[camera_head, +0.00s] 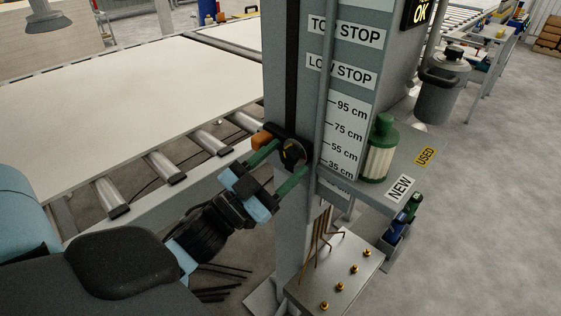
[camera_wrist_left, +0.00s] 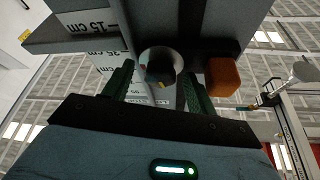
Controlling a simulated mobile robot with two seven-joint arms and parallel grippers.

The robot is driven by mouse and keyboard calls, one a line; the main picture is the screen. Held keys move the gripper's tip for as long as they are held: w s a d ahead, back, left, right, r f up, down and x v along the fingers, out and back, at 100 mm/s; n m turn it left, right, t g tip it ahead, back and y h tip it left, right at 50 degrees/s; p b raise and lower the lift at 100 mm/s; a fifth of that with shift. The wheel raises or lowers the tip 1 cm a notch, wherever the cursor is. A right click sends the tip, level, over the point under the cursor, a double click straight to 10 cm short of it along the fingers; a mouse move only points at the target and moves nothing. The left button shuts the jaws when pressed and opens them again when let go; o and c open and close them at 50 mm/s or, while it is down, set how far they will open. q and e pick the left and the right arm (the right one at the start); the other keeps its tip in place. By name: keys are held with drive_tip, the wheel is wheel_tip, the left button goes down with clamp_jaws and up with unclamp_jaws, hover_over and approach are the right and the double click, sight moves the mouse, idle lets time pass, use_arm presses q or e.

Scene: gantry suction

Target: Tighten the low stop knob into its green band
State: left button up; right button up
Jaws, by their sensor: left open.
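The low stop knob (camera_head: 293,153) is a dark round knob on the front of the grey post, beside an orange block (camera_head: 262,139). In the left wrist view the knob (camera_wrist_left: 158,66) shows a small orange mark on its face. My left gripper (camera_head: 291,159) is open, with one green finger on each side of the knob. In the left wrist view the gripper (camera_wrist_left: 160,75) has the knob between its fingertips, with a gap visible at least on the left. I cannot make out a green band. My right gripper is out of view.
The grey post (camera_head: 289,225) carries a cm scale (camera_head: 344,130) and a LOW STOP label (camera_head: 341,71). A shelf (camera_head: 432,160) at right holds a green-capped canister (camera_head: 380,150). Below stands a box with brass pegs (camera_head: 345,268). A roller conveyor with a pale sheet (camera_head: 130,95) lies left.

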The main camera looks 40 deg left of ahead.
use_arm(q)
drive_tip(key=shift+c, duration=1)
drive_tip(key=c, duration=0.8)
